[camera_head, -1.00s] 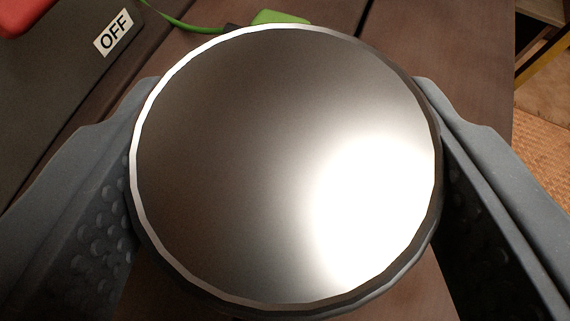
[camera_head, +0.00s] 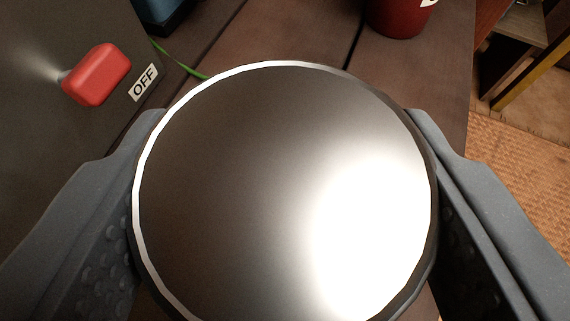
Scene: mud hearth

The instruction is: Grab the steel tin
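The steel tin (camera_head: 260,170) fills the middle of the view. I see its round, shiny flat top with a bright rim and a strong glare at the right. My gripper (camera_head: 284,125) has one grey finger at the left side of the tin and one at the right, both against its wall. It is shut on the tin. The tin's lower wall and base are hidden below its top.
A dark panel with a red switch (camera_head: 97,75) and an OFF label (camera_head: 144,84) is at the upper left. A red cup (camera_head: 398,17) stands at the top on the brown wooden table (camera_head: 290,35). A green cord (camera_head: 178,62) runs behind the tin. Woven matting (camera_head: 525,165) lies beyond the table's right edge.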

